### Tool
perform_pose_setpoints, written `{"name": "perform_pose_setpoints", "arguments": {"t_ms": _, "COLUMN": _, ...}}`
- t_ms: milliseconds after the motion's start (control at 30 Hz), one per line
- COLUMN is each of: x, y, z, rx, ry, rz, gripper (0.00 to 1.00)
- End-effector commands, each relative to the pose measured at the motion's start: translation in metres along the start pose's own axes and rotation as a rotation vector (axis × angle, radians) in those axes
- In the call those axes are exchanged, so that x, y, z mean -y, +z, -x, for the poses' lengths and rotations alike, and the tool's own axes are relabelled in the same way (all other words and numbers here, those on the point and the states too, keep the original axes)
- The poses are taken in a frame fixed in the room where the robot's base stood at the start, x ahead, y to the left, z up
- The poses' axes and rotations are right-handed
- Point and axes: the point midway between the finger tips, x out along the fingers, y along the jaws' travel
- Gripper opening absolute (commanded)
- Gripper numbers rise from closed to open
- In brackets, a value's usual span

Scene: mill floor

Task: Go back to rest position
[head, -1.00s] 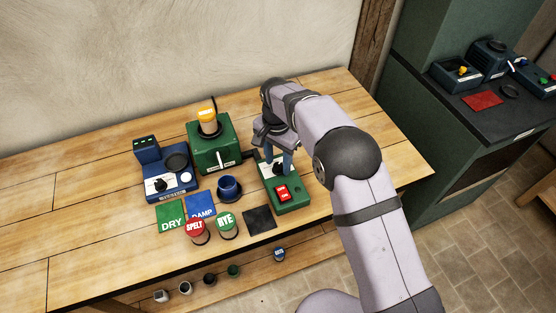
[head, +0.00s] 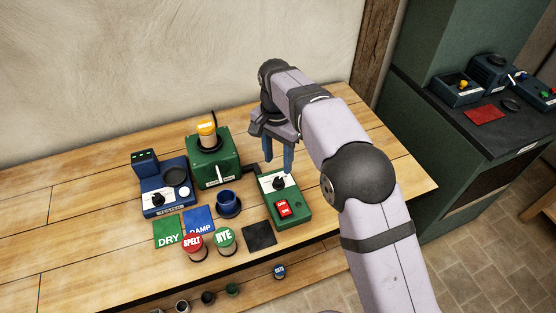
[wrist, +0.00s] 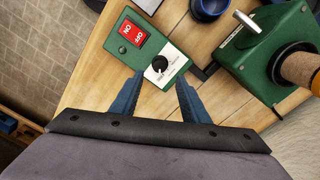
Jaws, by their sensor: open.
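My gripper (head: 278,160) is open and empty, its blue fingers pointing down above the back part of the green control box (head: 294,208). The box has a black knob (head: 279,183) on a white plate and a red switch (head: 283,208). In the wrist view the open fingers (wrist: 157,90) stand apart at either side below the knob (wrist: 159,63), with nothing between them. The red switch also shows in the wrist view (wrist: 132,39).
Left of the box are a green mill (head: 211,168), a blue cup (head: 228,204) and a blue tester (head: 165,200). SPELT (head: 193,242) and RYE (head: 224,238) jars stand by the front edge. Bare tabletop lies right of the box. A dark bench (head: 500,130) stands far right.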

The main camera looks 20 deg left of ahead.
Motion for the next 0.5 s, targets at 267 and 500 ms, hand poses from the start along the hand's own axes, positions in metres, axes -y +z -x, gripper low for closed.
{"name": "perform_pose_setpoints", "arguments": {"t_ms": 267, "x": -0.001, "y": -0.001, "z": 0.000, "rx": 0.000, "ry": 0.000, "rz": 0.000, "gripper": 0.42}}
{"name": "perform_pose_setpoints", "arguments": {"t_ms": 500, "x": -0.039, "y": -0.023, "z": 0.005, "rx": 0.002, "ry": -0.001, "rz": 0.017, "gripper": 0.42}}
